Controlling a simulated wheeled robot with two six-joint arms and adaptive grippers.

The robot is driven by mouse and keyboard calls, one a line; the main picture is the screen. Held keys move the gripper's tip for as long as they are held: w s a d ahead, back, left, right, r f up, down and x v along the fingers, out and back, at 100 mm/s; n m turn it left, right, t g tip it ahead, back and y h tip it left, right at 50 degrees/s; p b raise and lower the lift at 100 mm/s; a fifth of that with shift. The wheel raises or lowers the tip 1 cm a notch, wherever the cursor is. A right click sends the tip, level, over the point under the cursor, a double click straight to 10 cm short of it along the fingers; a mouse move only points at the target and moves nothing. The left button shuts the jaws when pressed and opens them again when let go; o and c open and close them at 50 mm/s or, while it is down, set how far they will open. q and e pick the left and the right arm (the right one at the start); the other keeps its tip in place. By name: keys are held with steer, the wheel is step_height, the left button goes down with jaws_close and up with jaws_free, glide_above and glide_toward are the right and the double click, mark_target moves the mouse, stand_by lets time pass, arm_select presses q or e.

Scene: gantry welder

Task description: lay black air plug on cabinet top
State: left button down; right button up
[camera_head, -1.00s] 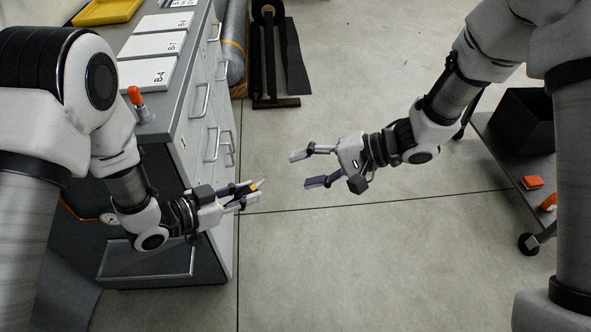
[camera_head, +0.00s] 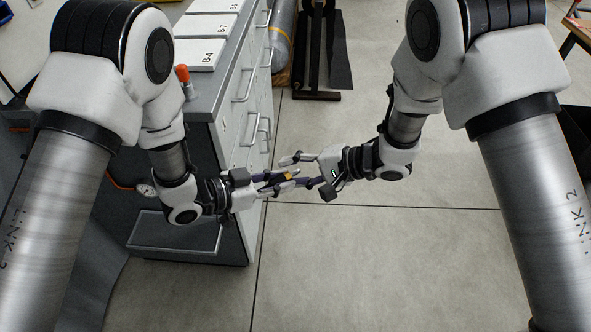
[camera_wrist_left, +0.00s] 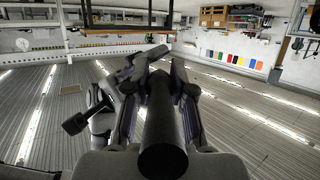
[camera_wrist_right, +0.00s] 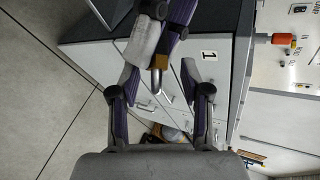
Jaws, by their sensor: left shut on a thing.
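The black air plug (camera_wrist_left: 163,125) is a dark cylinder held in my left gripper (camera_head: 285,180). In the right wrist view its brass collar (camera_wrist_right: 158,62) and thin metal tip stick out past the left fingers. My right gripper (camera_head: 292,171) is open, and its two fingers stand on either side of the plug's tip, apart from it as far as I can tell. In the head view the fingers of both grippers overlap, in front of the drawer side of the cabinet. The grey cabinet top (camera_head: 204,104) has a bare near end.
White labelled boards (camera_head: 200,54) lie in a row on the cabinet top. An orange-capped item (camera_head: 183,75) stands at its left edge. A dark stand (camera_head: 318,60) is on the floor beyond. The floor (camera_head: 400,240) between my arms is clear.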

jaws_close()
arm_select(q)
steer(key=c, duration=0.9)
jaws_free()
